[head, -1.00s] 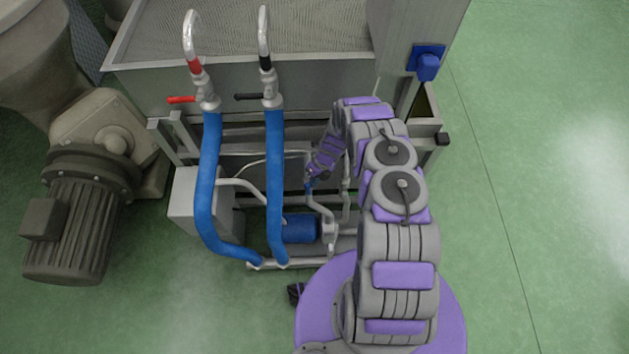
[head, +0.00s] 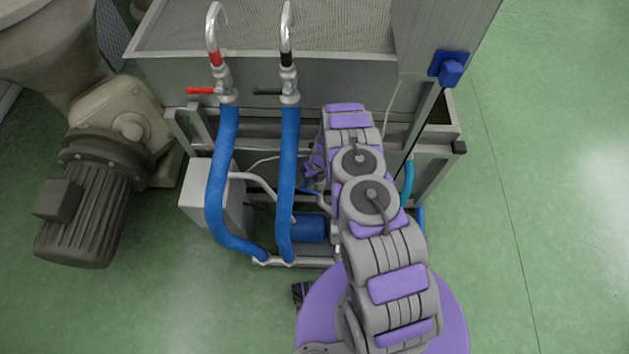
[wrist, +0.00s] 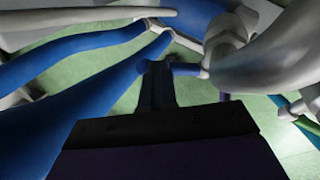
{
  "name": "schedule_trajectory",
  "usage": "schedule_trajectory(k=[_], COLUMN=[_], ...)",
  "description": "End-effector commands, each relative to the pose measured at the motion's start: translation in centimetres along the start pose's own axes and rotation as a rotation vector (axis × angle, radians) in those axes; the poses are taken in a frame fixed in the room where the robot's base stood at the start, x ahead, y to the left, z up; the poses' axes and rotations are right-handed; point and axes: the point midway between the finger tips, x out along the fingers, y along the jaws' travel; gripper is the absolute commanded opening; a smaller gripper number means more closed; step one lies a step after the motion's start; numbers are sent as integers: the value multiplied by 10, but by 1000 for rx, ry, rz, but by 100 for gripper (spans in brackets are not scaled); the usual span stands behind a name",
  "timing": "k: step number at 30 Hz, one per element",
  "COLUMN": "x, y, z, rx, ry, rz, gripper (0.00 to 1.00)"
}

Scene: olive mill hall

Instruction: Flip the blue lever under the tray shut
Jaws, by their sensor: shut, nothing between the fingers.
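The blue lever (wrist: 186,69) shows in the wrist view as a short blue bar joined to a pale pipe fitting. My gripper (wrist: 157,72) is shut and empty, its tip just left of the lever; I cannot tell whether they touch. In the head view a small blue bar (head: 309,191), which looks like the lever, shows low under the tray (head: 262,78). My arm hides much of that space, and the gripper's fingers cannot be made out there.
Two blue hoses (head: 222,185) run down left of my arm from valves with a red handle (head: 201,90) and a black handle (head: 268,92). A blue pump motor (head: 309,229) sits below among pipes. Open green floor lies to the right.

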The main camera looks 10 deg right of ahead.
Motion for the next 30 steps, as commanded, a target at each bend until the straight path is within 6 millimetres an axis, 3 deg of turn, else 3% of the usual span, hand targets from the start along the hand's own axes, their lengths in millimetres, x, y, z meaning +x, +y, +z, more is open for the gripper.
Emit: schedule_trajectory(k=[15,30], x=[26,30], y=[14,16], z=[14,15], rx=[-4,-2], ry=[-2,-1], rz=[1,1], gripper=[0,0])
